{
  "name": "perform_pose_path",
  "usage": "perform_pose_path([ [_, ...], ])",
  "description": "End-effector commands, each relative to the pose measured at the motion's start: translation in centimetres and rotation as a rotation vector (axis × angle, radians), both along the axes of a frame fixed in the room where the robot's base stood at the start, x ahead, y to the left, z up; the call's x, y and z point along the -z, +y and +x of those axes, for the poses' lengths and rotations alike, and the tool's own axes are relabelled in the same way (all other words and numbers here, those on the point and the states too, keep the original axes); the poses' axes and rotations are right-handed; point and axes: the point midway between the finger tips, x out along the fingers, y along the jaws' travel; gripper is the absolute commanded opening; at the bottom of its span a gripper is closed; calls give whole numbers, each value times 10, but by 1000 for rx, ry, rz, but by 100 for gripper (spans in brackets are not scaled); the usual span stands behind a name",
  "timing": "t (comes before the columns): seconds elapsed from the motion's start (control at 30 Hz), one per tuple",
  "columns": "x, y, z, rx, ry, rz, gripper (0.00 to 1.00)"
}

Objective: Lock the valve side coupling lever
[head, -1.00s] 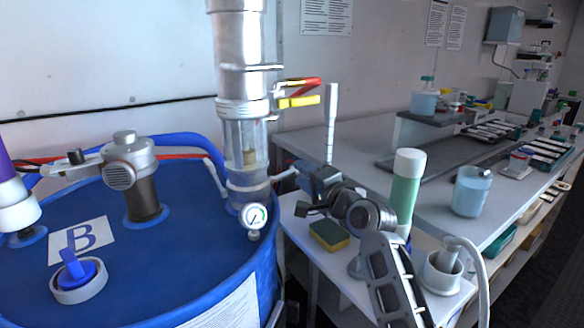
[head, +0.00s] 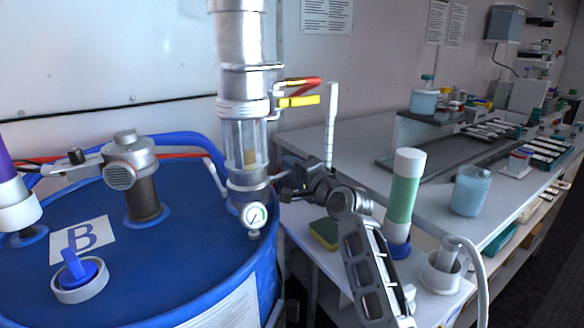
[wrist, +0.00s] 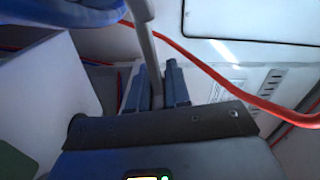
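The tall clear column (head: 245,145) stands on the blue drum, with a red lever (head: 303,81) and a yellow lever (head: 300,101) pointing right from its upper part. A short grey pipe (head: 284,173) leaves the column's lower right side. I cannot tell which part is the valve side coupling lever. My gripper (head: 288,191) is just right of the column's base, close to this pipe. In the wrist view, its two blue fingers (wrist: 156,82) stand apart, with a grey rod (wrist: 147,45) running between them. A gap shows beside the rod; I cannot tell whether either finger touches it.
A pressure gauge (head: 254,215) sits low on the column. An upright white rod (head: 331,125) and a green-and-white cylinder (head: 404,193) stand by my arm. A sponge (head: 325,233) lies below my arm. A red hose (wrist: 195,62) crosses the wrist view.

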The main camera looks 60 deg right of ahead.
Motion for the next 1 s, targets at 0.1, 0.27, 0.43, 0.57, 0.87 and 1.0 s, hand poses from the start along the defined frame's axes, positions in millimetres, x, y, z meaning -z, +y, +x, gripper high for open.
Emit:
perform_pose_path([
  [0.1, 0, 0, 0, 0, 1, 0, 2],
  [0.27, 1, 0, 0, 0, 1, 0, 0],
  [0.43, 1, 0, 0, 0, 2, 1, 0],
  [0.57, 1, 0, 0, 0, 2, 1, 0],
  [0.87, -4, 1, 0, -1, 25, -49, 0],
  [1.0, -10, 2, 1, -2, 58, -121, 0],
])
